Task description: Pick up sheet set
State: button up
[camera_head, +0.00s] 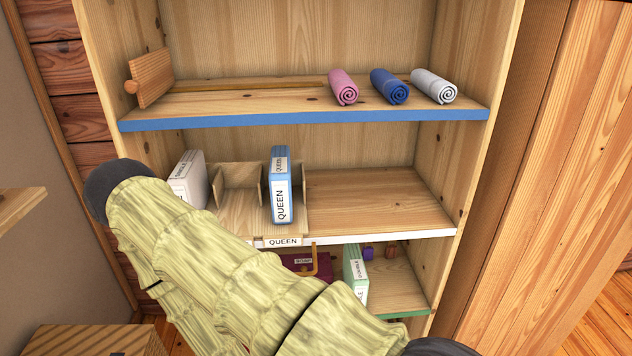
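Several boxed packs with size labels look like sheet sets. A blue pack (281,188) marked QUEEN stands upright on the middle shelf, in a wooden divider (238,207) above a QUEEN edge label (282,241). A white pack (187,180) stands left of the divider, slightly tilted, its lower part hidden by my arm. A green pack (356,274) stands on the lower shelf, its label too small to read surely. My arm crosses the lower left in front of the shelves. My gripper is not visible, so I cannot tell whether it holds anything.
Pink (343,87), blue (389,86) and white (433,86) rolled towels lie on the upper shelf (240,101). The middle shelf (375,203) is clear right of the blue pack. A dark red box (305,263) sits below. Cabinet side walls stand close on both sides.

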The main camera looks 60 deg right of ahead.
aim_at(354, 271)
jog(key=i, duration=0.35)
jog(key=z, duration=2.35)
